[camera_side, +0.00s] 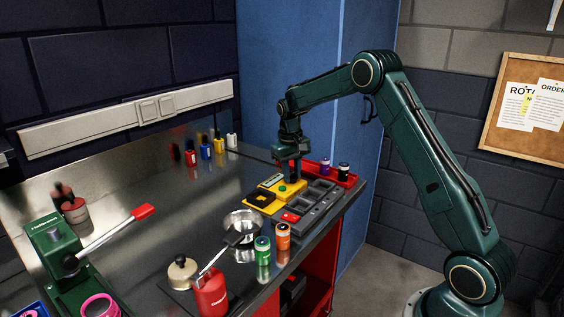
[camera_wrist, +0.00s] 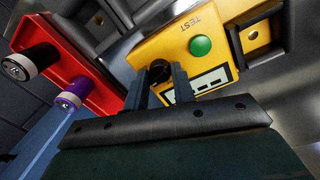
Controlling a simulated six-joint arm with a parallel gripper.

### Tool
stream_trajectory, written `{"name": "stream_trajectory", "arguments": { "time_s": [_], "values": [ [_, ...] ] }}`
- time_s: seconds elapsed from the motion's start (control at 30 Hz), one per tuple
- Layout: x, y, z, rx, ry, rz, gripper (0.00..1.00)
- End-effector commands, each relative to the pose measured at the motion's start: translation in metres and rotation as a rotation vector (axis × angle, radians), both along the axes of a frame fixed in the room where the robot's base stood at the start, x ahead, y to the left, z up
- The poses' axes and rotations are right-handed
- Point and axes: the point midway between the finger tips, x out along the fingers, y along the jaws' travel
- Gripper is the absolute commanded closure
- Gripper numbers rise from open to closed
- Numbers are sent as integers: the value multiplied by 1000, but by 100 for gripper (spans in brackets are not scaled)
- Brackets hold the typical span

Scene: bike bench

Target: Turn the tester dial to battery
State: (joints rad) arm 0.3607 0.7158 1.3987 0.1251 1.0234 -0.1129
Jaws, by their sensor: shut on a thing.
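The yellow tester (camera_side: 283,190) sits on the bench beside the grey compartment tray. In the wrist view the tester (camera_wrist: 213,27) shows a green button, the word TEST and a display partly covered by my finger. Its black dial (camera_wrist: 158,69) is between my fingertips. My gripper (camera_wrist: 160,76) is shut on the dial, with one finger on each side. In the side view my gripper (camera_side: 290,170) points down over the tester, and the dial is hidden behind it. I cannot read the dial's pointer or its position marks.
A red tray (camera_side: 342,177) with a purple and a black cell stands close behind the gripper. The grey compartment tray (camera_side: 318,199) is at the right. A metal bowl (camera_side: 243,222), a green cell (camera_side: 262,257) and an orange cell (camera_side: 282,243) stand nearer the front.

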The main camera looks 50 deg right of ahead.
Motion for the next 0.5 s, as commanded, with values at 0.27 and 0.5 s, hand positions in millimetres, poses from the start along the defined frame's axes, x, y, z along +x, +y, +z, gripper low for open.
{"name": "stream_trajectory", "arguments": {
  "time_s": [0.27, 0.5],
  "values": [
    [0, 2, -1, 3, 5, -259, 97],
    [1, 2, -1, 2, 3, -479, 97]
  ]
}}
